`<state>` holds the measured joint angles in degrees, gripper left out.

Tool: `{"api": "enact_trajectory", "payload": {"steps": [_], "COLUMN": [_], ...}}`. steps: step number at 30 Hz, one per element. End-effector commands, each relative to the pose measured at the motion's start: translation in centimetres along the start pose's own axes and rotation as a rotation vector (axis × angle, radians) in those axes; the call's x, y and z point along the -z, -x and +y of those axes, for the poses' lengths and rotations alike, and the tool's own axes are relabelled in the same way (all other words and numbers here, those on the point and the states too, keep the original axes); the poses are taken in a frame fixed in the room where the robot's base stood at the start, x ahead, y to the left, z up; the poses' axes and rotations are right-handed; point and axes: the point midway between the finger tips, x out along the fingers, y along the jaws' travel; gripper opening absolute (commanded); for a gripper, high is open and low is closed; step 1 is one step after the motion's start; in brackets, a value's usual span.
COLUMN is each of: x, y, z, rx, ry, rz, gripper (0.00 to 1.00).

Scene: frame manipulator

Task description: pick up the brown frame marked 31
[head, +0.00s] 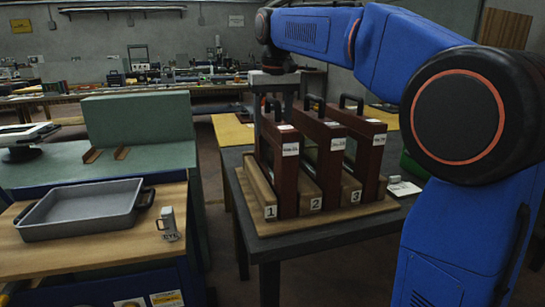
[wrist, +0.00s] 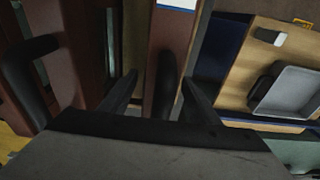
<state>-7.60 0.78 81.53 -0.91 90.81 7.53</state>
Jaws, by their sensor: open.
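Three brown frames stand upright side by side in a wooden rack (head: 330,221), in slots marked 1, 2 and 3. Each has a black top handle and a small white label whose number I cannot read surely. My gripper (head: 272,103) is over the left frame (head: 289,180) in slot 1. In the wrist view, my open gripper (wrist: 160,82) has one finger on each side of that frame's black handle (wrist: 166,88). Contact is not clear. The middle frame (head: 329,170) and right frame (head: 371,165) stand to the right in the head view.
The rack stands on a dark table (head: 320,238). A left bench holds a grey tray (head: 80,212) and a small grey labelled object (head: 168,223). A green block (head: 138,118) stands behind. The neighbouring frame's handle (wrist: 30,75) is close beside my gripper.

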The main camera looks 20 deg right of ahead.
Motion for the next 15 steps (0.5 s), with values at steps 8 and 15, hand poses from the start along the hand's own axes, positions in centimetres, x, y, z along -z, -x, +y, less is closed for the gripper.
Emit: {"api": "enact_trajectory", "payload": {"steps": [8, 15], "x": [0.01, 0.02], "y": [0.02, 0.13], "z": [0.01, 0.01], "rx": [0.000, 0.000], "ry": [0.000, 0.000], "rz": [0.000, 0.002], "gripper": [0.25, 0.00]}}
